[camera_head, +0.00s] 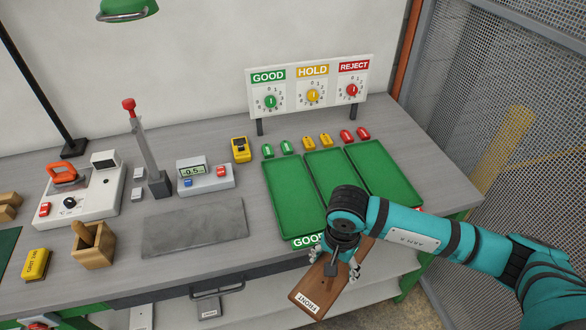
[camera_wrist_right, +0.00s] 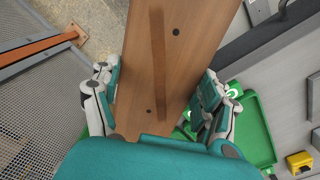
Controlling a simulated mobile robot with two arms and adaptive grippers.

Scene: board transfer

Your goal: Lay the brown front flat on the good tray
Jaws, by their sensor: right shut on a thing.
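The brown front (camera_head: 318,288) is a long wooden board with a white FRONT label. My right gripper (camera_head: 338,264) is shut on it, in front of the table's near edge.
Two more green trays (camera_head: 372,160) adjoin the good tray. Behind them stand coloured tags and the GOOD, HOLD, REJECT dial panel (camera_head: 310,88). A grey slab (camera_head: 190,228), a meter (camera_head: 205,178) and a wooden box (camera_head: 93,248) lie left. Mesh fencing (camera_head: 480,95) stands right.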

